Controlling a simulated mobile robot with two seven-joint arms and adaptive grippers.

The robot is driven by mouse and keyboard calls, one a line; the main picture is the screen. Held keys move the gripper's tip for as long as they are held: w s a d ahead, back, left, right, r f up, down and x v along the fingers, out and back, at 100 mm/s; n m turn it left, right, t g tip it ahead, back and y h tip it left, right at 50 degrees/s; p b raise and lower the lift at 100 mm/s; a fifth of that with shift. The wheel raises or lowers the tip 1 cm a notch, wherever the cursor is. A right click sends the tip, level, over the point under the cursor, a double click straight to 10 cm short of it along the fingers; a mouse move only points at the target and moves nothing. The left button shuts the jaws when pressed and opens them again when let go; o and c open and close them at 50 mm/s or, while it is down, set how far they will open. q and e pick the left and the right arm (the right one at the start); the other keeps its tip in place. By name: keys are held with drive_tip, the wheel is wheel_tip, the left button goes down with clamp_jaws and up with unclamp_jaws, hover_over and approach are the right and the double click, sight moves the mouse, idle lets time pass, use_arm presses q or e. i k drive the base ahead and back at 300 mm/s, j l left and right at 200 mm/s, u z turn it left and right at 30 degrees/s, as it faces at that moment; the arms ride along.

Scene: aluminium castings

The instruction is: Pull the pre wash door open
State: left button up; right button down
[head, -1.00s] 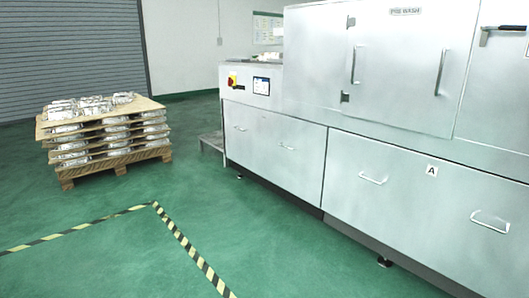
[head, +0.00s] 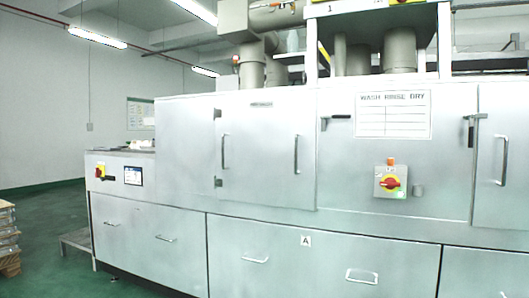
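The pre wash door (head: 260,165) is a flat silver panel in the upper left part of the long machine in the head view. It looks shut, flush with the panels around it. A small label (head: 262,104) sits at its top edge, too small to read now; it read PRE WASH in the earlier frame. Dark hinges (head: 217,183) show at the door's left edge. One upright bar handle (head: 296,154) is near its right edge and another (head: 224,152) near its left edge. Neither of my grippers is in view.
Lower drawers (head: 250,245) with bar handles run beneath the door. A pallet stack (head: 7,240) is at the left edge. Green floor (head: 45,205) is open at the left.

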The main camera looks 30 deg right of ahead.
sight(266, 142)
drive_tip(key=z, duration=0.4)
drive_tip(key=i+z, duration=0.15)
drive_tip(key=z, duration=0.25)
drive_tip(key=i+z, duration=0.2)
drive_tip(key=z, duration=0.15)
drive_tip(key=i+z, duration=0.15)
drive_tip(key=z, duration=0.25)
drive_tip(key=i+z, duration=0.2)
drive_tip(key=z, duration=0.15)
drive_tip(key=j, duration=0.05)
